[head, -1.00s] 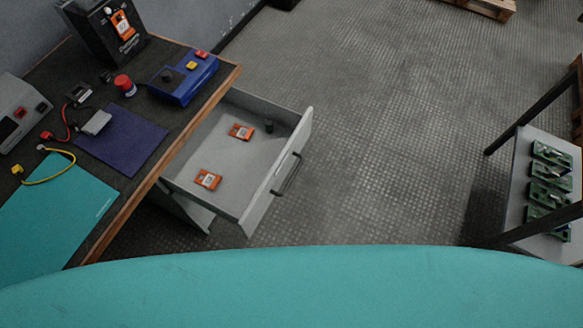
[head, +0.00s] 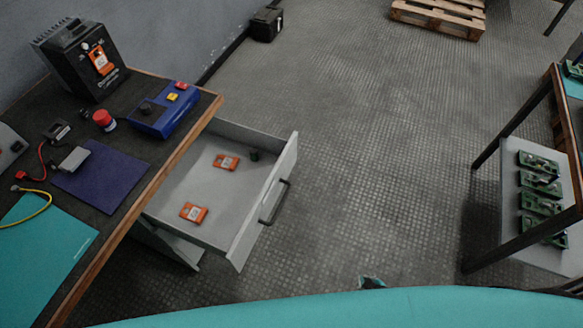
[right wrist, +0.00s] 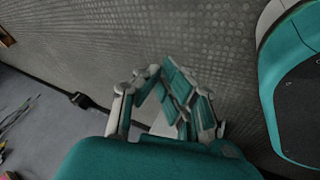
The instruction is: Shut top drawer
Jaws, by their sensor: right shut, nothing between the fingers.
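The top drawer (head: 195,230) is grey and stands pulled out from under the workbench at the left of the head view. Its front panel (head: 265,205) has a dark bar handle (head: 274,202) facing right. Two orange devices and a small dark green cylinder (head: 254,155) lie inside. My right gripper (head: 372,282) barely shows at the bottom of the head view, apart from the drawer, to the right of its handle. In the right wrist view its fingers (right wrist: 165,75) are shut and hold nothing. My left gripper is not in view.
The workbench (head: 176,150) carries a blue box (head: 163,110), a red button (head: 104,120), mats and a black unit (head: 80,60). A rack (head: 508,225) with several green boards stands at the right. Open floor lies between. A pallet (head: 438,18) lies far back.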

